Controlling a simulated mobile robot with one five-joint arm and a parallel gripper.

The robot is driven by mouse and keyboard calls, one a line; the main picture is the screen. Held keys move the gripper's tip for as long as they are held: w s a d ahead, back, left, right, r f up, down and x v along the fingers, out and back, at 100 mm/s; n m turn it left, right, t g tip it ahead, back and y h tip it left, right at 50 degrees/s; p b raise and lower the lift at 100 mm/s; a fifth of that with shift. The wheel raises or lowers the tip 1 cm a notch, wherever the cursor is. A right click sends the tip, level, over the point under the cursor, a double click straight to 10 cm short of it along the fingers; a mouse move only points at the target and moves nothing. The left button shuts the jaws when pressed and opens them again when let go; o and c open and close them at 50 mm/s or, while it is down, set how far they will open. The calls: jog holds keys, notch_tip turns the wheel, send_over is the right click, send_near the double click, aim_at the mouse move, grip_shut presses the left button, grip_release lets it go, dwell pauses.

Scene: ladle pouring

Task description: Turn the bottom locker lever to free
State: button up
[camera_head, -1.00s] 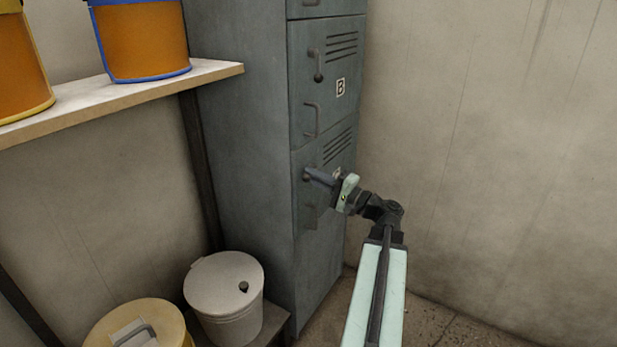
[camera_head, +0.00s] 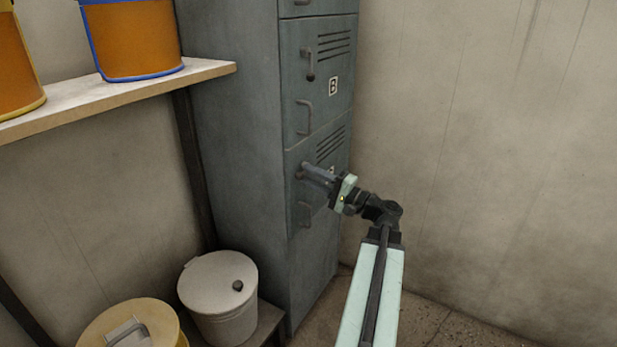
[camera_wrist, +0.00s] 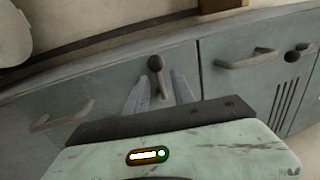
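The bottom locker door (camera_head: 322,235) is grey-green and closed, below the door marked B. Its lever (camera_wrist: 156,68) is a dark bar with a round end, seen in the wrist view; in the head view my gripper mostly hides it. My gripper (camera_head: 309,171) is at the lever, pointing at the door. In the wrist view its two fingers (camera_wrist: 160,92) are apart, one on each side of the lever. I see gaps beside the bar; contact cannot be told. The door's pull handle (camera_head: 304,213) is below the gripper.
The B door above has its own lever (camera_head: 310,65) and pull handle (camera_head: 304,117). A shelf (camera_head: 205,72) with orange buckets is at the left. A white lidded bin (camera_head: 220,285) and a yellowish lidded bin (camera_head: 150,323) stand below. The right wall side is open.

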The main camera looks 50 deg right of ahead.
jog(key=b+v, duration=0.1)
jog(key=v, duration=0.5)
jog(key=shift+s, duration=0.35)
jog(key=shift+f, duration=0.2)
